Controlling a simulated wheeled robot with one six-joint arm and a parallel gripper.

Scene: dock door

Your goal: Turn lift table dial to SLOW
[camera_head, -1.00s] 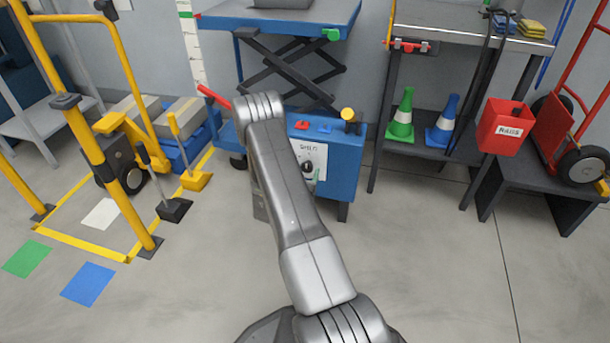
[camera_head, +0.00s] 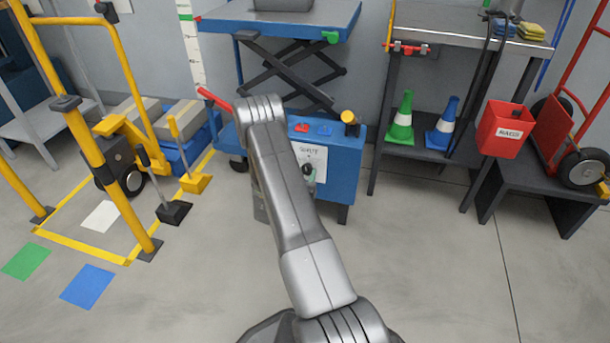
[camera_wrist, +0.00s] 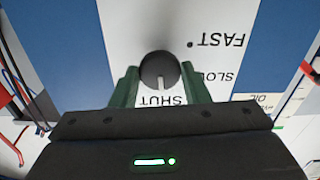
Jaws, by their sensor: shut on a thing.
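The lift table (camera_head: 345,185) has a blue body with a white dial plate (camera_head: 318,155) on its front. The round dark dial (camera_wrist: 158,66) has a pale pointer line, which points at the SHUT label in the wrist view, where the lettering is upside down. SLOW and FAST are printed to the right there, SLOW partly covered by a finger. My gripper (camera_wrist: 160,76) has its green fingers on both sides of the dial, shut on it. In the head view the dial (camera_head: 307,168) shows beside my arm, which hides most of my gripper.
A dark shelf with cones (camera_head: 401,118) stands right. The floor in front is clear.

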